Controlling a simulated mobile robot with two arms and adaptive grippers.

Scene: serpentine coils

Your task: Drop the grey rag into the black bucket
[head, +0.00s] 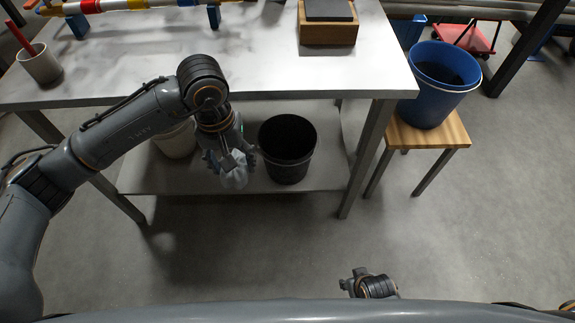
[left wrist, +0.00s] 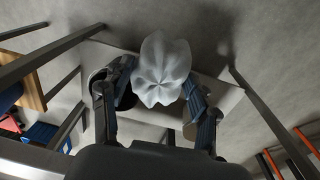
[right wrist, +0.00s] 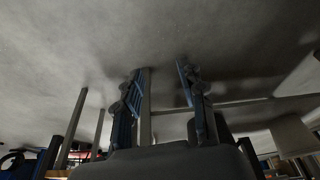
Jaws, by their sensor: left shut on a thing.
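My left gripper (head: 230,160) is shut on the grey rag (head: 235,178), a pale, crumpled cloth. The rag also shows between the fingers in the left wrist view (left wrist: 162,70). The black bucket (head: 288,150) stands upright on the lower shelf, just right of the rag in the head view; its dark mouth faces up. The rag is beside the bucket's mouth, not over it. In the right wrist view my right gripper (right wrist: 160,80) is open, with nothing between its fingers; in the head view only part of it shows at the bottom.
A cream bucket (head: 177,140) stands on the lower shelf (head: 320,174), left of my gripper. The table top (head: 270,70) overhangs the shelf. A blue bucket (head: 437,95) stands on a wooden stool (head: 448,136) to the right. The floor in front is clear.

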